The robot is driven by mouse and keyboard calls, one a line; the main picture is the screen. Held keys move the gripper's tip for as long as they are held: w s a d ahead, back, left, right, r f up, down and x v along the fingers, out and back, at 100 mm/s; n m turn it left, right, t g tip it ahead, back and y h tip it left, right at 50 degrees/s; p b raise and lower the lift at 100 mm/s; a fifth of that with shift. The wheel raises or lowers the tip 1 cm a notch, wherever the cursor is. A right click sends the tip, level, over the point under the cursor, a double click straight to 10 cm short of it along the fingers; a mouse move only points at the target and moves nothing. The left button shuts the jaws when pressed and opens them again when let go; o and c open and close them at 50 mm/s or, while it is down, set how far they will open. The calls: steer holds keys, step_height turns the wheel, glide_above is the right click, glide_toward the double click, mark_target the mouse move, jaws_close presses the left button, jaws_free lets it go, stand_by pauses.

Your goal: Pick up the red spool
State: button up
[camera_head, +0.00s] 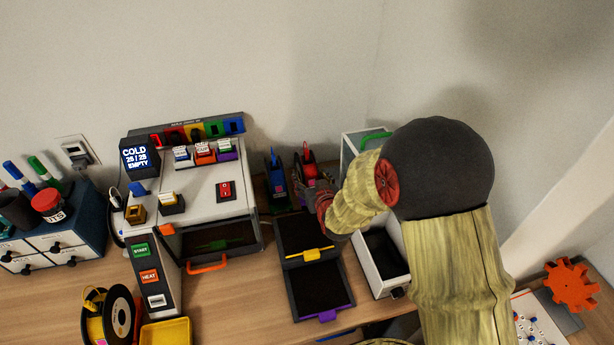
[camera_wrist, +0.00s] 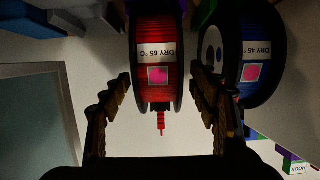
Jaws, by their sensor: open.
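The red spool (camera_wrist: 158,32) has black rims and a white label that reads "DRY 65 °C" upside down in the wrist view. A short red strand hangs from it. In the head view the red spool (camera_head: 308,157) stands at the back, partly hidden by my gripper (camera_head: 314,186). In the wrist view my gripper (camera_wrist: 160,82) is open, with one finger on each side of the spool's near part. A gap shows between the fingers and the rims; I cannot tell any contact.
A blue spool (camera_wrist: 251,50), labelled "DRY 45 °C", stands close beside the red one, near one finger. The white printer-like machine (camera_head: 197,195) is to the left. Dark trays (camera_head: 318,301) lie in front. A white box (camera_head: 388,283) is to the right.

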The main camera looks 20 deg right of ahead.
steer(key=b+x, duration=0.1)
steer(key=x, duration=0.3)
steer(key=shift+w+d+f, duration=0.1)
steer(key=shift+w+f, duration=0.1)
steer(key=shift+w, duration=0.45)
steer(key=c, duration=0.3)
jaws_close()
